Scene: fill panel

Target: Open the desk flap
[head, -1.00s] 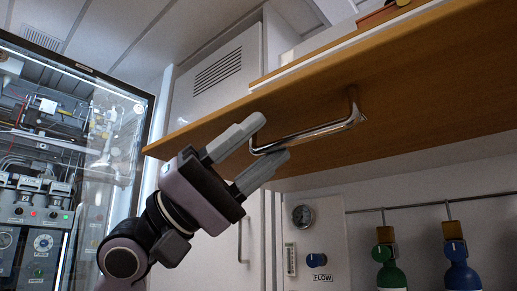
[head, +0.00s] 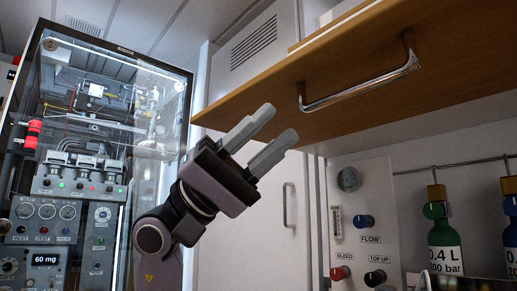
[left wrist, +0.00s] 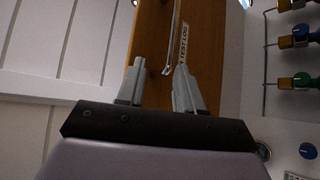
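The desk flap (head: 455,75) is a wooden panel seen from below at the upper right of the head view. A chrome bar handle (head: 362,88) is fixed to it. My left gripper (head: 277,124) is open and empty, its fingertips pointing up and right, left of the handle's near end and apart from it. In the left wrist view the open gripper (left wrist: 159,67) faces the wooden flap (left wrist: 152,30), and the end of the handle (left wrist: 174,42) shows just beyond the gap between the fingers. My right gripper is not in view.
A glass-fronted equipment cabinet (head: 110,95) stands at the left. Below the flap are a knob panel (head: 362,205) and gas cylinders (head: 444,245) hanging under a rail (head: 455,164). A pale cabinet door (head: 250,235) is behind my left arm.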

